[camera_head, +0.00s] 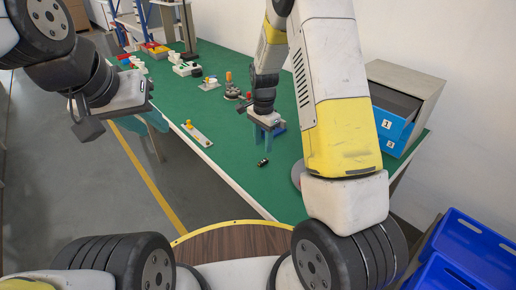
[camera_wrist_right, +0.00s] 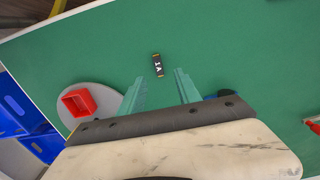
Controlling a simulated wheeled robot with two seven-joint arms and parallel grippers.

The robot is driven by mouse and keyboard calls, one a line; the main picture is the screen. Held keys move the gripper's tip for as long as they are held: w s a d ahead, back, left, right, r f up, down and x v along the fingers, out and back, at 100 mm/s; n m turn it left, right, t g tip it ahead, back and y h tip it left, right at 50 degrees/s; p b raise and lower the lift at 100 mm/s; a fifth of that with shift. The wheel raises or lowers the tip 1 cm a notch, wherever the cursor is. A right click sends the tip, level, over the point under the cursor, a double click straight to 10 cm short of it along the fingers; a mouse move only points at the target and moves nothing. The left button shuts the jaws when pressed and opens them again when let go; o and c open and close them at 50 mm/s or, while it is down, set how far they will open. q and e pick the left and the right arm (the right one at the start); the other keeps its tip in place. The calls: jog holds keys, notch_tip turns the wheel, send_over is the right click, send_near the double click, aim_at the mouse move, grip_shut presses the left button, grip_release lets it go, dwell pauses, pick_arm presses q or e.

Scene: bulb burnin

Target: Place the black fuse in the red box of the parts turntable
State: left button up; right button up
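The black fuse (camera_head: 262,162) lies on the green table near its front edge. In the right wrist view the fuse (camera_wrist_right: 157,65) lies just beyond and between the fingertips, not touched. My right gripper (camera_head: 265,131) is open and empty above the table; its two teal fingers (camera_wrist_right: 158,78) stand apart. The grey round turntable (camera_wrist_right: 102,92) carries a red box (camera_wrist_right: 79,103), left of the fingers in the wrist view. In the head view my right arm hides most of the turntable (camera_head: 297,174). My left gripper (camera_head: 151,130) hangs beyond the table's front-left edge, fingers apart, holding nothing visible.
Blue bins (camera_head: 465,245) are on the floor at right. A board with yellow parts (camera_head: 197,134) and several fixtures sit farther along the table. The table around the fuse is clear.

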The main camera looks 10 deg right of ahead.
aim_at(263, 161)
notch_tip(263, 161, down, 8)
jog(key=shift+s+d+r, duration=0.1)
jog(key=shift+s+r, duration=0.05)
jog(key=shift+r, duration=0.1)
grip_shut()
